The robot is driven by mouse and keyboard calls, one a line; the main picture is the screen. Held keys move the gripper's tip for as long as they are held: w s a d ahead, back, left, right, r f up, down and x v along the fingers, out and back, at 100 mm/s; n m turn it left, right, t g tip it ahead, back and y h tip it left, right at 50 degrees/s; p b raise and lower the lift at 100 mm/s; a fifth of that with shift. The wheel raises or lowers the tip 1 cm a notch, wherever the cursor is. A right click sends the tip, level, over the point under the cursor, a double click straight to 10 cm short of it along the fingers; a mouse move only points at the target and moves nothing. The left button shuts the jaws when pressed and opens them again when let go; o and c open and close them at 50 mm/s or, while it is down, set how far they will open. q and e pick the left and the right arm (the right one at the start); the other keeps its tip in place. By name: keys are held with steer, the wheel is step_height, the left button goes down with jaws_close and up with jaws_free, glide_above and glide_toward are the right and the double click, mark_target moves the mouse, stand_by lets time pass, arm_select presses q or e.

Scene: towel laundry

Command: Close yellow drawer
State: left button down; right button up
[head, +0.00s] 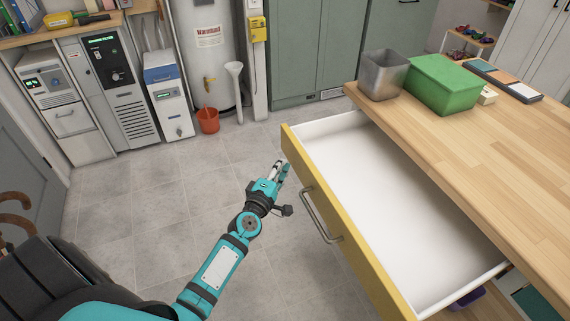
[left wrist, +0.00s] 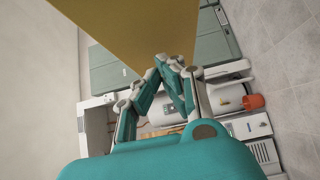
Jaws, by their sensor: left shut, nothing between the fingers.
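The yellow drawer (head: 345,228) is pulled well out from under the wooden worktop in the head view. Its white inside is empty, and a metal handle (head: 321,216) is on its yellow front. My left gripper (head: 281,170) is shut and empty, just left of the drawer front near its far end, beyond the handle. In the left wrist view the gripper fingertips (left wrist: 172,66) are close together, with the yellow front panel (left wrist: 135,32) above them. I cannot tell whether they touch it. My right gripper is not in view.
The wooden worktop (head: 480,150) holds a metal bin (head: 384,76), a green box (head: 442,84) and a flat tray. An orange bucket (head: 208,120), machines and a tank stand along the back wall. The tiled floor (head: 150,215) left of the drawer is clear.

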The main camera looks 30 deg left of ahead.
arm_select(q)
steer(key=shift+w+d, duration=0.4)
steer(key=shift+w, duration=0.05)
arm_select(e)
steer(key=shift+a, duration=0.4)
